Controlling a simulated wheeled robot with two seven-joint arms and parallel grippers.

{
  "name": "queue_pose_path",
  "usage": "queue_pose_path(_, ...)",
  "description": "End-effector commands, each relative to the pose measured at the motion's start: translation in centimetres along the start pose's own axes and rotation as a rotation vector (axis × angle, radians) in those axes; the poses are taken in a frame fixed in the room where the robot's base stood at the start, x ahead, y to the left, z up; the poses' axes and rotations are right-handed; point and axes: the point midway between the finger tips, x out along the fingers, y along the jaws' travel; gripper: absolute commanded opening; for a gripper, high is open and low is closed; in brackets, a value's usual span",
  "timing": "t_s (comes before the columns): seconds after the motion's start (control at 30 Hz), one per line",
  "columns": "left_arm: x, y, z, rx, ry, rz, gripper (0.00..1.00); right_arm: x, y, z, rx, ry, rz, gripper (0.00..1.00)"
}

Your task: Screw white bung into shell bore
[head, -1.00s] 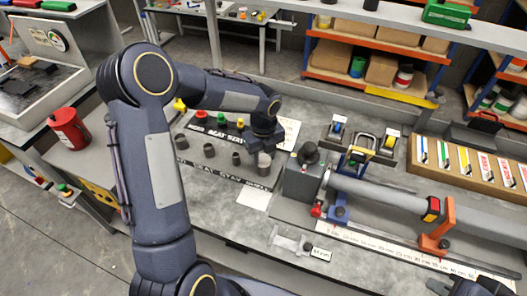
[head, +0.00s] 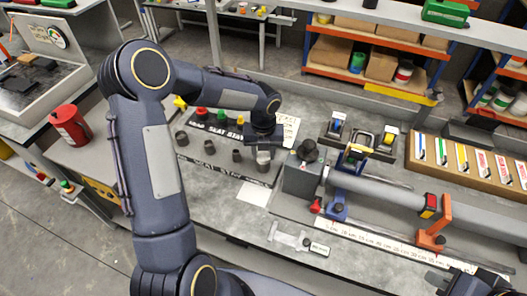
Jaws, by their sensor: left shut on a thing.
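My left gripper (head: 263,146) points down over the right end of the front row on the dark stand (head: 232,176). It is shut on a pale grey cylinder (head: 263,158), partly hidden by the fingers; I cannot tell whether this is the white bung or whether it still touches the stand. Several darker grey cups (head: 209,147) stand to its left. The shell (head: 385,194) is a long grey tube lying to the right; its bore is not clearly visible. My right gripper (head: 475,284) shows as a dark shape at the lower right edge, its fingers unclear.
A grey block with a black knob (head: 307,151) stands between the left gripper and the shell. An orange clamp (head: 433,220) holds the tube near a ruler strip (head: 385,248). A clear holder (head: 289,236) lies in front. A box of coloured cards (head: 470,165) is behind right.

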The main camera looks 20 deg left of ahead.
Motion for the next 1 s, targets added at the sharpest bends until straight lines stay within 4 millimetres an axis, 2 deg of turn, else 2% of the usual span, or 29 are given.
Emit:
queue_pose_path(0.07,0.1,0.01,-0.14,0.04,0.005,0.001,0.17,0.01,0.0,0.0,0.0,0.0,0.0,0.0)
queue_pose_path(0.3,0.13,-0.02,-0.18,0.358,0.006,-0.001,0.17,0.0,0.0,0.0,0.0,0.0,0.0,0.0)
queue_pose_path(0.67,0.12,-0.01,-0.17,0.398,0.005,0.0,0.17,0.0,0.0,0.0,0.0,0.0,0.0,0.0)
queue_pose_path(0.7,0.12,-0.01,-0.17,0.398,0.005,0.0,0.41,0.0,0.0,0.0,0.0,0.0,0.0,0.0)
queue_pose_path(0.77,0.1,-0.01,-0.15,0.397,0.005,0.0,0.49,0.0,0.0,0.0,0.0,0.0,0.0,0.0)
queue_pose_path(1.0,0.06,-0.01,-0.07,0.394,0.002,0.0,0.49,0.02,0.01,0.01,0.0,0.0,0.0,0.0)
